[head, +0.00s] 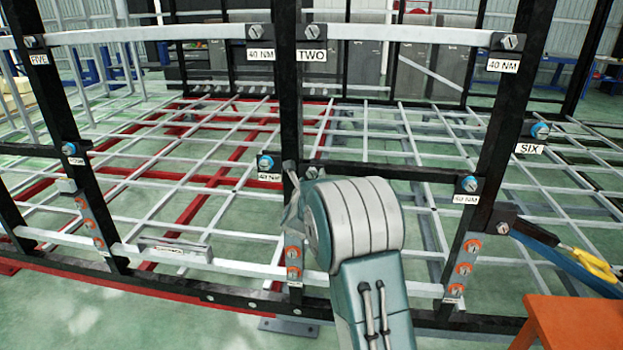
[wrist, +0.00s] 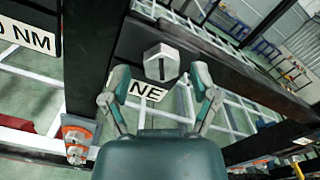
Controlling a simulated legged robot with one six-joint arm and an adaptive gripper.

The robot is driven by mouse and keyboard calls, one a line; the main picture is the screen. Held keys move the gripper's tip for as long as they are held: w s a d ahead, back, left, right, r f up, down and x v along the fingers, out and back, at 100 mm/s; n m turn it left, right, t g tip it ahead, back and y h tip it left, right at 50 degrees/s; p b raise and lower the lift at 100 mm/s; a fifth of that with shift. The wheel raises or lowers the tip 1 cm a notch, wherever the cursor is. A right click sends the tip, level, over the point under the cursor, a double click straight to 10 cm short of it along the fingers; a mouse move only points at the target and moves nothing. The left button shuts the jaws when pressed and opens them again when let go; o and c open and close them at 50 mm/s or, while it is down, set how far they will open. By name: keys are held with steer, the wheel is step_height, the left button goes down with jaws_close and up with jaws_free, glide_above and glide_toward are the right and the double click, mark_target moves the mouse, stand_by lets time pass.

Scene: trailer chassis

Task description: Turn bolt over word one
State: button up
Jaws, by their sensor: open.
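A grey hex bolt head (wrist: 162,62) with a dark slot across it sits on a black plate in the wrist view. Below it is a white label (wrist: 148,90), partly hidden by my left finger; the letters "NE" show. My gripper (wrist: 162,74) is open, with one finger on each side of the bolt head. The fingertips look apart from the bolt; the exact depth gap is hard to tell.
Orange-ringed bolts (head: 293,253) line the lower post. An orange table (head: 575,325) and yellow-handled tool (head: 588,262) are at lower right.

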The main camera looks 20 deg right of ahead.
steer(key=shift+c, duration=0.3)
jaws_close()
